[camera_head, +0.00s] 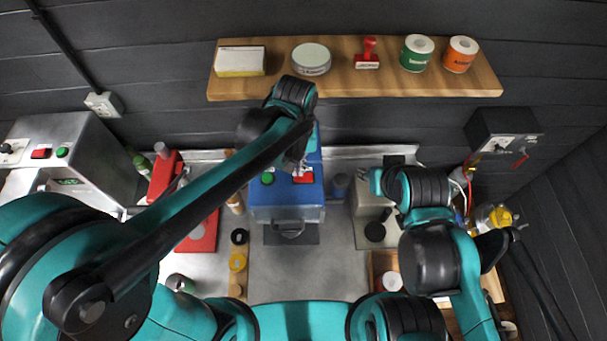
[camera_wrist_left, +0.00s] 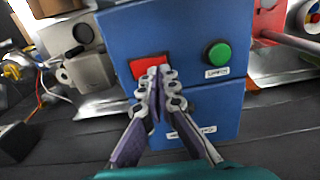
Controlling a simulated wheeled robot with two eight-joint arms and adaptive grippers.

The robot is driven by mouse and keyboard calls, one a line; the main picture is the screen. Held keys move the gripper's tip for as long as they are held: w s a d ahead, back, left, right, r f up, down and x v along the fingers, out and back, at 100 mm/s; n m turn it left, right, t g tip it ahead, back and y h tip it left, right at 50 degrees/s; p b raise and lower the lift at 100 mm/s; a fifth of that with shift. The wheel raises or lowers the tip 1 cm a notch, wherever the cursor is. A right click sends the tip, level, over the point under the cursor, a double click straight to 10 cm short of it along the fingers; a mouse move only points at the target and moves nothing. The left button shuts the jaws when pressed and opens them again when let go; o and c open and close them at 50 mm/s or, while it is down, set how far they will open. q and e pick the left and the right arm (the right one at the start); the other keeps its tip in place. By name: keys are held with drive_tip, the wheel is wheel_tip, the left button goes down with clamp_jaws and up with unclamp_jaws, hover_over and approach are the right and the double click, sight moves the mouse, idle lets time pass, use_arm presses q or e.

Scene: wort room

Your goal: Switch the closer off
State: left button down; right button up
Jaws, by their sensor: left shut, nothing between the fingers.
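The closer seems to be the blue box (camera_head: 286,205) in the middle of the bench; no readable label confirms this. It also fills the middle of the left wrist view (camera_wrist_left: 185,50). It has a red button (camera_wrist_left: 147,67) and a green button (camera_wrist_left: 217,53), both also in the head view. My left gripper (camera_wrist_left: 158,75) is shut and empty, its tips over the right part of the red button. I cannot tell if they touch it. In the head view the left arm covers part of the box top. My right arm reaches over the bench's right; its fingertips are not clear.
A grey machine (camera_head: 75,150) with red and green buttons stands at the left. A red press (camera_head: 165,180) is left of the blue box. A wooden shelf (camera_head: 380,78) with tins and a stamp hangs above. Bare bench (camera_head: 330,265) lies in front of the box.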

use_arm(q)
drive_tip(key=shift+f+b, duration=0.85)
drive_tip(key=shift+f, duration=0.2)
idle(0.7)
drive_tip(key=shift+r, duration=0.1)
drive_tip(key=shift+r+p, duration=2.55)
drive_tip(key=shift+r, duration=0.9)
drive_tip(key=shift+f, duration=0.1)
